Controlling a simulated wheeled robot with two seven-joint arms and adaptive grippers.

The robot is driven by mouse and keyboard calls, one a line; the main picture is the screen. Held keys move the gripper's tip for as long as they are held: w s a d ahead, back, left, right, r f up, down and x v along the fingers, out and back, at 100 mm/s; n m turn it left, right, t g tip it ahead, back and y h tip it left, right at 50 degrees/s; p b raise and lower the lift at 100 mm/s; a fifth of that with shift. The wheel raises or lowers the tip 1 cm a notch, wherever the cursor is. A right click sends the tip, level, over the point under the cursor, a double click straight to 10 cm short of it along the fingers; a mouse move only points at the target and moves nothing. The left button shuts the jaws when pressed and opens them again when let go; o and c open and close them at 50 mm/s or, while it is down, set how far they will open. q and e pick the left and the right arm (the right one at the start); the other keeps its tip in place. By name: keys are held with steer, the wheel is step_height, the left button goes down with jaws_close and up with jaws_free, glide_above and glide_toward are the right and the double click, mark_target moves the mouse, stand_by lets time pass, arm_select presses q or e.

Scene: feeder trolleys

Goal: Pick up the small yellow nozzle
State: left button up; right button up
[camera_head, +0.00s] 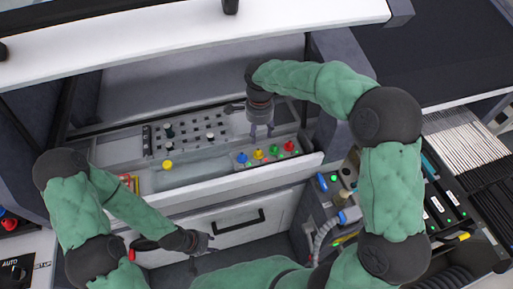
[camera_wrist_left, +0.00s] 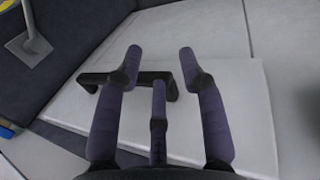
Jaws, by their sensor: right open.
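Two small yellow pieces show in the head view. One yellow nozzle (camera_head: 258,153) stands in a row with a blue (camera_head: 242,158), a green (camera_head: 274,149) and a red one (camera_head: 289,146). Another yellow-topped piece (camera_head: 168,165) stands alone further left, by the peg tray. My right gripper (camera_head: 262,133) is open, pointing down just above the row, near the yellow and green nozzles; I see nothing between its fingers. My left gripper (camera_head: 202,242) is low in front of the drawer. In the left wrist view its fingers (camera_wrist_left: 160,55) are spread and empty.
A tray with rows of dark pegs (camera_head: 185,131) lies behind the nozzles. The white front ledge (camera_head: 222,181) runs before them. A white drawer with a black handle (camera_head: 240,222) is below; the handle also shows in the left wrist view (camera_wrist_left: 150,78). Slotted feeders (camera_head: 465,150) stand right.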

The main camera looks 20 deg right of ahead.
mark_target(259, 149)
steer(key=f, duration=0.4)
steer(key=shift+s+b, duration=0.2)
steer(key=shift+b, duration=0.2)
steer(key=shift+w+f, duration=0.1)
steer(key=shift+f, duration=0.7)
steer(key=f, duration=0.1)
steer(key=f+b, duration=0.1)
steer(key=f, duration=0.2)
steer(key=shift+s+a+f+b, duration=0.15)
steer(key=shift+s+f+b, duration=0.15)
steer(key=shift+b, duration=0.1)
steer(key=shift+r, duration=0.1)
steer(key=c, duration=0.9)
